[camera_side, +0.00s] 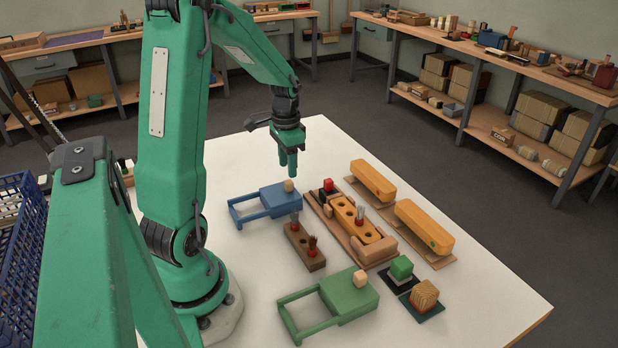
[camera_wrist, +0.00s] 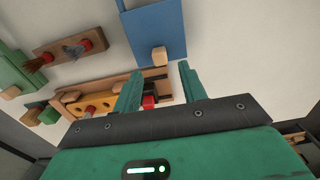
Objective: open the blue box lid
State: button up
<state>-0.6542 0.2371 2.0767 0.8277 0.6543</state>
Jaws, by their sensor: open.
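The blue box (camera_side: 262,202) stands on the white table, with a flat blue lid (camera_side: 283,199) on its right part and an open blue frame reaching out to the left. A small pale wooden knob (camera_side: 289,185) sits on the lid near its far right edge. In the wrist view the blue lid (camera_wrist: 157,28) is at the top, with the knob (camera_wrist: 159,54) at its lower edge. My gripper (camera_side: 288,172) hangs above and close to the knob, fingers pointing down. In the wrist view my gripper (camera_wrist: 160,85) is open and empty, its fingers apart with the knob beyond them.
A wooden fixture (camera_side: 345,222) with an orange block and a red piece is right of the box. A dark brush block (camera_side: 304,246) is in front. A green box (camera_side: 345,300) of similar form stands nearer. Orange blocks (camera_side: 424,226) lie farther right.

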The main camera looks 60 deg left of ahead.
aim_at(288, 181)
jog(key=shift+f, duration=2.3)
grip_shut()
